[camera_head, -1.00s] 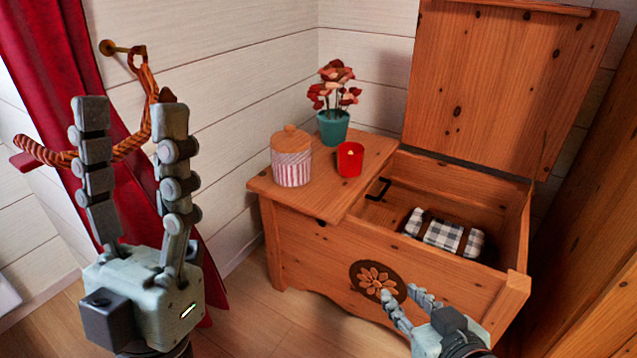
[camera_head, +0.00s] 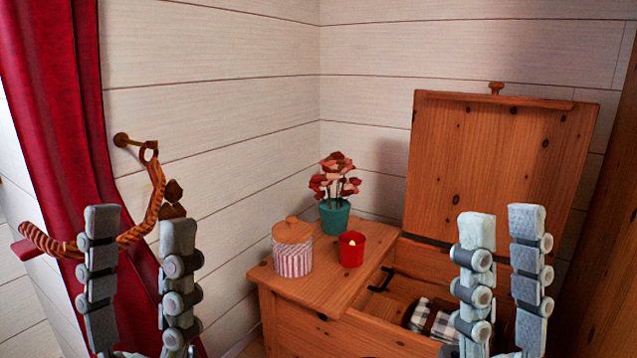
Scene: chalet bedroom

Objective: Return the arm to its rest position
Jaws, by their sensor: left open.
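My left gripper (camera_head: 139,218) points up at the left, in front of the red curtain. Its two fingers are apart with nothing between them. My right gripper (camera_head: 502,216) also points up, in front of the open wooden chest (camera_head: 335,290). Its fingers stand apart with a gap between them and hold nothing that I can see. The gripper bases are mostly cut off by the lower edge. The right fingers hide part of the chest's inside and lid.
The chest's lid (camera_head: 480,160) stands open. A striped jar (camera_head: 293,262), a red candle cup (camera_head: 351,252) and a flower pot (camera_head: 334,218) stand on its fixed top. A checkered bundle (camera_head: 436,322) lies inside. A rope tieback (camera_head: 157,190) hangs from a wall hook by the curtain (camera_head: 60,130).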

